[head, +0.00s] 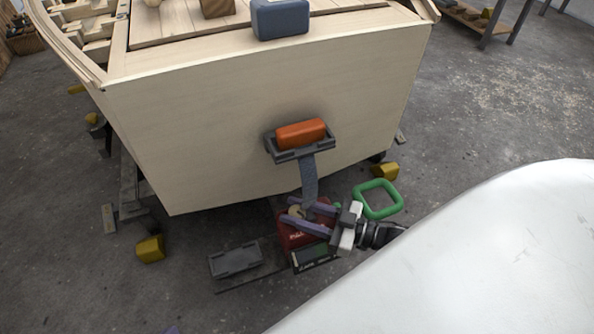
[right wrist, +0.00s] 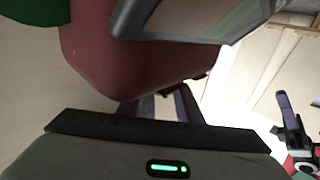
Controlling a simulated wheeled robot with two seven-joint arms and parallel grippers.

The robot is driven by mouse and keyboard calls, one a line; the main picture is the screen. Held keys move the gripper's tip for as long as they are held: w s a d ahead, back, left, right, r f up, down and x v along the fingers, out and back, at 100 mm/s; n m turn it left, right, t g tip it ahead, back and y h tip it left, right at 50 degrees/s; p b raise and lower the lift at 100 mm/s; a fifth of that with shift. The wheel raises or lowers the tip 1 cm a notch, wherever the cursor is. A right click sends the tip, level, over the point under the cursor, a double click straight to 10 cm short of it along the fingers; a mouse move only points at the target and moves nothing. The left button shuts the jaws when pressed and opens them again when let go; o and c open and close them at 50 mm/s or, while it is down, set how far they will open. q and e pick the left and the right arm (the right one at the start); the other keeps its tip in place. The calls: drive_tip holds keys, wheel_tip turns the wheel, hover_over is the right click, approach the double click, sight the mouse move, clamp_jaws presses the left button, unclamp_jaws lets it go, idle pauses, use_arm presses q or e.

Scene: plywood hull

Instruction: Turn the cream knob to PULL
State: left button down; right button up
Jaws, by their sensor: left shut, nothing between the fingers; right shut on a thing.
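The red unit (head: 289,239) stands low in front of the plywood hull, with small white lettering too small to read surely. The cream knob (head: 296,211) shows on its top, partly hidden by my right gripper (head: 289,210). That gripper comes in from the right, its two purple fingers on either side of the knob, shut on it. Which mark the knob points to cannot be told. In the right wrist view the red unit (right wrist: 105,60) fills the upper part and the knob is hidden. My left gripper (right wrist: 287,113) shows at the right edge there, shut and empty.
An orange block (head: 301,133) sits on a grey bracket tray on the hull (head: 200,125). A grey tray (head: 234,260) and yellow blocks (head: 150,248) are low around the hull. Open floor lies at left.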

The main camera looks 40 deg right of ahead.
drive_tip(key=m+h+p, duration=0.1)
drive_tip(key=m+t+h+p, duration=0.1)
drive_tip(key=shift+s+a+r+t+h, duration=0.1)
drive_tip(key=shift+s+r+t+h, duration=0.1)
drive_tip(key=shift+t+h, duration=0.15)
drive_tip(key=m+t+h+p, duration=0.1)
drive_tip(key=m+h+p, duration=0.1)
drive_tip(key=h, duration=0.1)
drive_tip(key=shift+f+h, duration=0.15)
drive_tip(key=shift+h, duration=0.2)
use_arm(q)
drive_tip(key=shift+n+t+y, duration=0.6)
drive_tip(key=shift+n+t, duration=0.2)
drive_tip(key=shift+s+a+r+p, duration=0.2)
drive_tip(key=shift+a+r, duration=0.25)
drive_tip(key=shift+a, duration=0.15)
drive_tip(key=shift+s+a+r+p, duration=0.25)
drive_tip(key=shift+a+r, duration=0.15)
drive_tip(key=shift+a, duration=0.2)
drive_tip(key=shift+s+a+r+p, duration=0.2)
drive_tip(key=shift+a+r, duration=0.25)
drive_tip(key=shift+a, duration=0.15)
use_arm(e)
drive_tip(key=shift+w+f+m+t+h, duration=0.1)
drive_tip(key=shift+m+t+h, duration=0.15)
drive_tip(key=shift+m+h, duration=1.25)
drive_tip(key=shift+h, duration=0.5)
use_arm(q)
drive_tip(key=shift+a, duration=0.1)
